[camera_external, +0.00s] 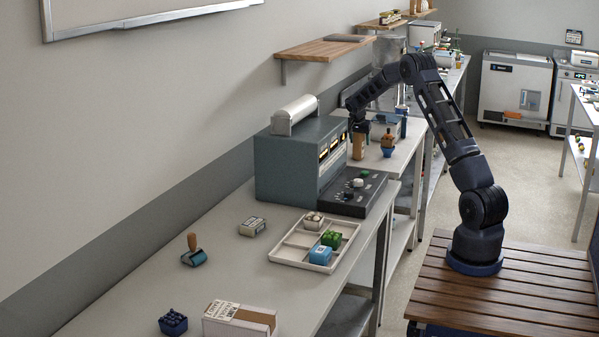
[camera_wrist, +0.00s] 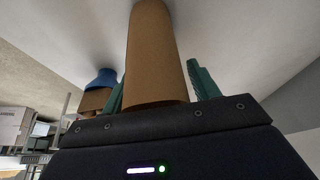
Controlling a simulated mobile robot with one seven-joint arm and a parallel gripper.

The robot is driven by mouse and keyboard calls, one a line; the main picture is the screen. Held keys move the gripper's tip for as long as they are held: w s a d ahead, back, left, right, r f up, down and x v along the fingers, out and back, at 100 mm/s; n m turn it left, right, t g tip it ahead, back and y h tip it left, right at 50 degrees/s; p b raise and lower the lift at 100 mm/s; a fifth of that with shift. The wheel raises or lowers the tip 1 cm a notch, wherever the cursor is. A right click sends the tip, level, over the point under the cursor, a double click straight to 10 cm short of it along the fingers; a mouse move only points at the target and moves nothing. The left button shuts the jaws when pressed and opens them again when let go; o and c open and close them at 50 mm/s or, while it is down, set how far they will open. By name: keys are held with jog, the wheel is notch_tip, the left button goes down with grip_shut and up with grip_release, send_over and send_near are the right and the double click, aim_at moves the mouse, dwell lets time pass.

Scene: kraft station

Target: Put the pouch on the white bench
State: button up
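A brown, upright, pouch-like item (camera_external: 359,146) is under my gripper (camera_external: 360,127) at the far bench, behind the grey machine. In the wrist view the brown item (camera_wrist: 155,55) fills the middle, between two green fingers of my gripper (camera_wrist: 160,85). The left finger is partly hidden by it, and a narrow gap seems to show at the right finger. I cannot tell whether the fingers grip it or only stand around it. Its lower end is near the pale bench top (camera_external: 373,161); contact is unclear. The nearer pale bench (camera_external: 225,225) runs along the wall.
The grey machine (camera_external: 290,165) with its black control panel (camera_external: 352,192) stands between the two bench areas. A divided tray (camera_external: 285,257), a stamp (camera_external: 194,252) and boxes occupy the near bench. A shelf (camera_external: 322,50) overhangs.

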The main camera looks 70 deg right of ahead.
jog(key=shift+o, duration=0.4)
jog(key=shift+r, duration=0.1)
jog(key=v, duration=1.2)
jog(key=s+a+r+n+t+y, duration=0.1)
jog(key=s+a+r+n, duration=0.35)
jog(key=a, duration=0.75)
jog(key=s+a+r+n+t, duration=0.1)
jog(key=a+r, duration=0.6)
jog(key=a, duration=0.5)
jog(key=s+a+r+n+t+y, duration=0.1)
jog(key=s+a+r+n, duration=0.3)
jog(key=a, duration=0.7)
jog(key=s+a+r+n+t, duration=0.1)
jog(key=s+a+r+n, duration=0.15)
jog(key=s+a, duration=1.15)
jog(key=s+a+f+n+y, duration=0.1)
jog(key=s+a+f+n, duration=0.2)
jog(key=s+a, duration=0.3)
jog(key=s+a+f+n+y, duration=0.1)
jog(key=s+a+f+n, duration=0.2)
jog(key=s+a, duration=0.2)
jog(key=s, duration=0.2)
jog(key=shift+s+a+f+t, duration=0.15)
jog(key=shift+s+a+t, duration=0.15)
jog(key=shift+a, duration=0.1)
